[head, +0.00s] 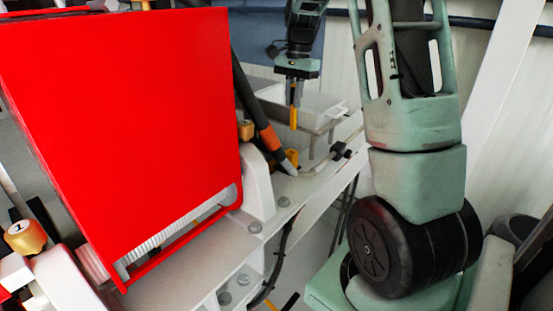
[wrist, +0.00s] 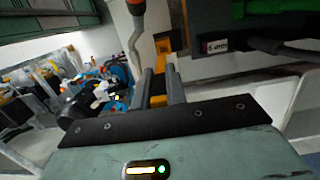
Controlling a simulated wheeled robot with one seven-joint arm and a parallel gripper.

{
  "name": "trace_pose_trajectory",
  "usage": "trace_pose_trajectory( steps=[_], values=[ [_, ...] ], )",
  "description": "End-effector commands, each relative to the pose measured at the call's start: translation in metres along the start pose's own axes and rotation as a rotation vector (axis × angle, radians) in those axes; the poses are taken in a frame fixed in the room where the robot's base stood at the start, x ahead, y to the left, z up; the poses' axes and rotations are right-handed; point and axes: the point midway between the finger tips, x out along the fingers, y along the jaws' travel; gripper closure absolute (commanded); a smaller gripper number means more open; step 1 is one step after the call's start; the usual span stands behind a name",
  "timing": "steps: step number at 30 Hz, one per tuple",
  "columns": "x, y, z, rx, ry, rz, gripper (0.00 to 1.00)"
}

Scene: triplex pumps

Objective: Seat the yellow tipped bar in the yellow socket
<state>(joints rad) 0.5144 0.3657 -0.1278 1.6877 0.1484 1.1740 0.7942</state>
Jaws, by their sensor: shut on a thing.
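My gripper (head: 296,82) is at the upper middle of the head view, shut on a bar that hangs almost upright with its yellow end (head: 293,118) down. In the wrist view my gripper's two grey fingers (wrist: 160,86) close around the yellow bar (wrist: 157,101). A yellow part that looks like the socket (head: 291,157) is on the white frame, below the bar's tip in the head view. The tip appears apart from it. A yellow patch (wrist: 163,46) shows beyond the fingers in the wrist view; I cannot tell whether it is bar or socket.
A large red panel (head: 125,130) fills the left. A dark hose with an orange end (head: 269,138) slopes down beside the yellow part. White trays (head: 318,107) stand behind the bar. The white frame (head: 320,180) carries bolts, a brass-coloured fitting (head: 246,130) and a cable.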

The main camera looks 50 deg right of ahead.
Motion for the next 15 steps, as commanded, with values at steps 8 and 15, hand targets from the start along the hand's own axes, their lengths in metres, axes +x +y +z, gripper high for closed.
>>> trace_pose_trajectory(
  steps=[8, 15],
  values=[
    [0.039, 0.001, -0.005, 0.001, -0.003, 0.004, 1.00],
    [0.066, 0.001, -0.008, 0.000, -0.001, 0.002, 1.00]
  ],
)
